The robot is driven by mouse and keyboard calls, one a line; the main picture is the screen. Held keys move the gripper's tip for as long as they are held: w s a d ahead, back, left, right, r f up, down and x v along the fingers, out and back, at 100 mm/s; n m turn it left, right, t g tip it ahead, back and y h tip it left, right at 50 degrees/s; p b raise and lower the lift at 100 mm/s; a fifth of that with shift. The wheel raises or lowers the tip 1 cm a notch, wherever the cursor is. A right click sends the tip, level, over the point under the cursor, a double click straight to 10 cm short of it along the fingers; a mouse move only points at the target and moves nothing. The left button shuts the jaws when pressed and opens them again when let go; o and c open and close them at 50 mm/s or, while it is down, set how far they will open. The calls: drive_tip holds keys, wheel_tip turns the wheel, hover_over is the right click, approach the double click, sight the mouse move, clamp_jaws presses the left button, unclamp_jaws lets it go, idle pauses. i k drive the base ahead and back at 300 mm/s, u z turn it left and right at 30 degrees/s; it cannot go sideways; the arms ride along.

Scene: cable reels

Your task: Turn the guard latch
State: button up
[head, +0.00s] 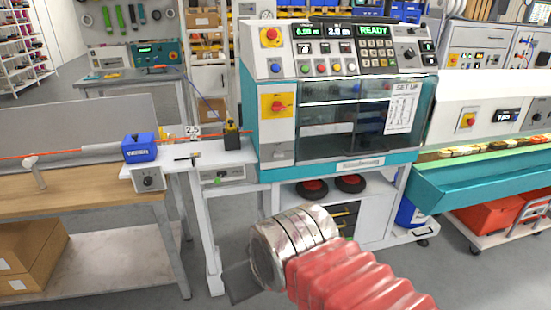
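The teal and white machine has a dark see-through guard (355,118) across its front, and it looks closed. On the white panel left of the guard is a yellow plate with a red turning handle (278,106), which looks like the guard latch. The handle appears to lie roughly level. My gripper (241,283) is low in the foreground, below and well apart from the handle. Only a dark flat part shows past the metal wrist collar; its fingers cannot be made out, and nothing held can be seen.
A control panel (345,48) reading READY sits above the guard, with another red knob on yellow (270,37). A workbench (80,185) with a blue box (139,147) stands left. A teal trough (480,180) juts out at right. Open floor lies in front of the machine.

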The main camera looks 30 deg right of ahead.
sight(277, 153)
drive_tip(key=i, duration=1)
